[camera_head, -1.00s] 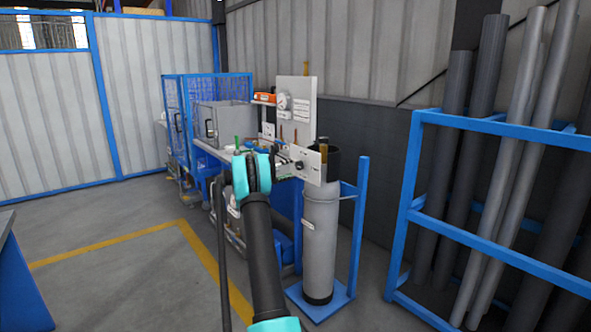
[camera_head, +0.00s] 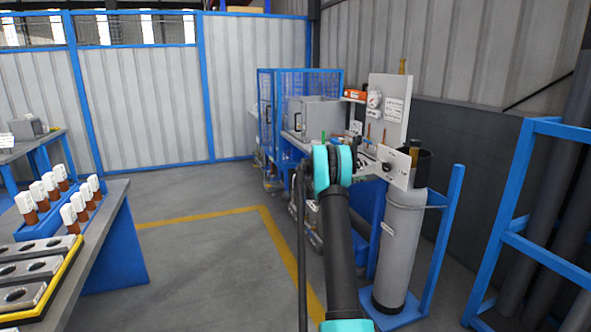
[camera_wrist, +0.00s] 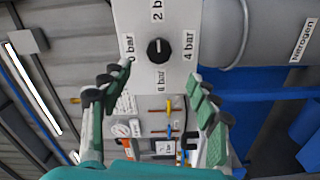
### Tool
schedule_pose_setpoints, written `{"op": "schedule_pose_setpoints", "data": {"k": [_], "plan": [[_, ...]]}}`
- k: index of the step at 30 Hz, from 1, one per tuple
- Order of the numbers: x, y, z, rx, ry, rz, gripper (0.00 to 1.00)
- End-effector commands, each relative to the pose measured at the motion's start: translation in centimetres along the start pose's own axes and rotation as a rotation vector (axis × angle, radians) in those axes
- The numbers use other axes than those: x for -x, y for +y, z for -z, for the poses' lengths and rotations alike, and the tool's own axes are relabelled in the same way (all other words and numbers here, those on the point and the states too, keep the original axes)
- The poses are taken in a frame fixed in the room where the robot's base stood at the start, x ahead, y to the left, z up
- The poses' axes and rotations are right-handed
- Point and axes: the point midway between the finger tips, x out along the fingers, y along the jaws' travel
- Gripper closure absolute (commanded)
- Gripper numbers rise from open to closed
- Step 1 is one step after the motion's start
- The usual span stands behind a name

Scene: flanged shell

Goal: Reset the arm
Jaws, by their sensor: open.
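My gripper (camera_wrist: 160,74) is open in the wrist view, its two green-and-black fingers apart with nothing between them. Beyond the fingers is a white panel (camera_wrist: 181,20) with a black knob (camera_wrist: 158,51) and pressure marks in bar; I see no clear sign of the fingers touching it. In the head view my arm (camera_head: 340,235) reaches forward, and its raised teal joint stands left of the same panel (camera_head: 397,164).
A grey gas cylinder (camera_head: 400,245) stands below the panel in a blue stand. A blue pipe rack (camera_head: 545,255) is at the right. A table at the left holds several white-capped brown pieces (camera_head: 51,186) and metal blocks (camera_head: 30,269). The floor (camera_head: 205,265) between is clear.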

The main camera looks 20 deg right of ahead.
Motion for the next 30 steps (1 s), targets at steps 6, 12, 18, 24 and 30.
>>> {"op": "schedule_pose_setpoints", "data": {"k": [6,12,18,24,30], "plan": [[1.4,0.6,-0.9,-0.010,-0.003,0.057,0.39],[6.0,1.8,-4.4,-0.036,-0.010,0.236,0.39],[11.8,2.4,-9.4,-0.061,-0.015,0.440,0.39],[18.4,2.5,-15.3,-0.081,-0.014,0.644,0.39],[25.3,2.2,-22.3,-0.098,-0.010,0.847,0.39]]}}
